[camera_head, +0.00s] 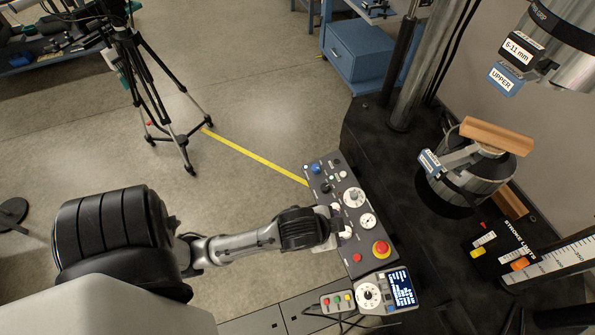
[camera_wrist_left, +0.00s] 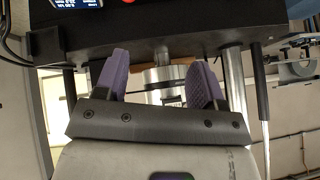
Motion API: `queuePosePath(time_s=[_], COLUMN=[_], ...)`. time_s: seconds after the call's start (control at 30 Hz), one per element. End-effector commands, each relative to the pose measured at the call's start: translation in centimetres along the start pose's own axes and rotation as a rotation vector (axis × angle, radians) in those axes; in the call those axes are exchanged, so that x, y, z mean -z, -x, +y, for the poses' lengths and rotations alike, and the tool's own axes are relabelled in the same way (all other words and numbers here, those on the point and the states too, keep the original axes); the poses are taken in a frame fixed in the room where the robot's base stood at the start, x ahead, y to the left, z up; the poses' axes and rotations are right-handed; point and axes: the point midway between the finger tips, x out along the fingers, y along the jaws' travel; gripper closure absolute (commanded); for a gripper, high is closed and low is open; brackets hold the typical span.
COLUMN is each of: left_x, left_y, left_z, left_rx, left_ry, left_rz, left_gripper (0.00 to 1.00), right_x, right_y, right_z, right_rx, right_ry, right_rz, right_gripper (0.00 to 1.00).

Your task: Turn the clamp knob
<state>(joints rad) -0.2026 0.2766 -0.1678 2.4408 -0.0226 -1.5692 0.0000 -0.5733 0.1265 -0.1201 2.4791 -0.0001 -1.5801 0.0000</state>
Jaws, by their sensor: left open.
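The control panel (camera_head: 341,187) on the black machine base carries several knobs and dials; I cannot tell which one is the clamp knob. My right gripper is in neither view.
A red stop button (camera_head: 380,248) is near the panel's lower end. A small display unit (camera_head: 402,288) and a button pendant (camera_head: 337,302) lie below it. Machine grips (camera_head: 470,165) stand right. A tripod (camera_head: 150,90) stands on the open floor at left.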

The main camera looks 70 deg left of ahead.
Motion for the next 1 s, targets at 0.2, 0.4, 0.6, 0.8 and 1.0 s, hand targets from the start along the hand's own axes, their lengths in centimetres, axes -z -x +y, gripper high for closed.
queuePosePath(time_s=[0.2,0.4,0.6,0.8,1.0], left_x=[6.4,13.4,20.1,23.8,23.4], left_y=[-6.3,-7.9,-5.6,-3.8,-7.2], left_z=[-5.5,-12.6,-20.6,-24.1,-24.6], left_rx=[0.25,0.585,1.036,1.337,1.329], left_ry=[-0.139,-0.284,-0.557,-1.044,-1.617], left_rz=[0.232,0.463,0.727,0.895,0.91], left_gripper=[0.37,0.37,0.37,0.37,0.37], right_x=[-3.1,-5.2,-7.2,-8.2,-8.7], right_y=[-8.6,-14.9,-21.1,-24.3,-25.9], right_z=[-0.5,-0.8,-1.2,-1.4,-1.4], right_rx=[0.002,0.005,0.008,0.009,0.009], right_ry=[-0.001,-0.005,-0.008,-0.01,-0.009], right_rz=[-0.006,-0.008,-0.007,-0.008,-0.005], right_gripper=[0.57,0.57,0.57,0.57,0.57])
